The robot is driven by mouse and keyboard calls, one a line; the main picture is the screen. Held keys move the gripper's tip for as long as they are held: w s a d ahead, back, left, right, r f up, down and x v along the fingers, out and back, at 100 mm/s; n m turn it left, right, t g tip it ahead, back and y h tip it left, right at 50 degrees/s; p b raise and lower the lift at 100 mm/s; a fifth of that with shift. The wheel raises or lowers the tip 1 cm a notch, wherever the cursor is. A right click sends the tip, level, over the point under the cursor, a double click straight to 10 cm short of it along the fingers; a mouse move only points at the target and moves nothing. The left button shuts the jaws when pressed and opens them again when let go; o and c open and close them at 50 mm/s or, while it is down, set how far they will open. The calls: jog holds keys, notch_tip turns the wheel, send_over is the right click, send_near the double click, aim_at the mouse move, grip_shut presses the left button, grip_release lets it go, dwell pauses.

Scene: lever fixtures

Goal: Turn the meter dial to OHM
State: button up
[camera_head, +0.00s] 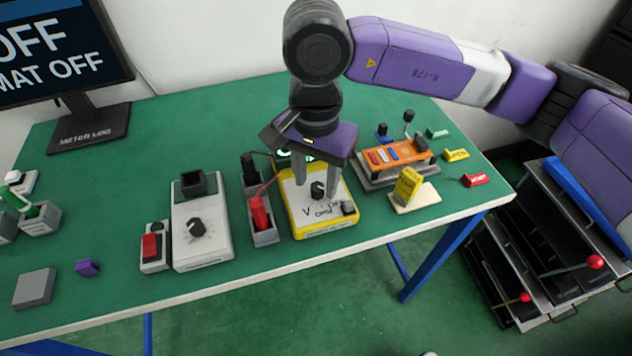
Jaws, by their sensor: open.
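The yellow meter (298,222) with a pale face stands near the front edge of the green table. Its black dial (317,191) sits among the printed letters V, OHM and OFF. I cannot tell exactly which mark the dial points to. My gripper (316,190) points down over the meter. Its two grey fingers are apart, one on each side of the dial as seen from here, and nothing is held between them. I cannot tell whether a finger touches the dial. The gripper body hides the meter's upper part and most of its screen.
Red and black probes (260,211) stand in holders left of the meter, with a red lead reaching it. A grey box with a knob (202,247) is farther left. A monitor (60,50) reads OFF.

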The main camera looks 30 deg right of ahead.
jog(key=shift+f, duration=0.95)
jog(key=shift+c, duration=0.4)
grip_shut()
jog(key=shift+f+b, duration=0.1)
jog(key=shift+b, duration=0.2)
jog(key=m+b, duration=0.1)
jog(key=b, duration=0.1)
jog(key=m+b, duration=0.2)
jog(key=shift+w+f+m, duration=0.15)
jog(key=shift+m, duration=0.15)
jog(key=m+b, duration=0.4)
jog(key=m, duration=0.1)
jog(key=shift+w+r, duration=0.1)
jog(key=shift+r, duration=0.15)
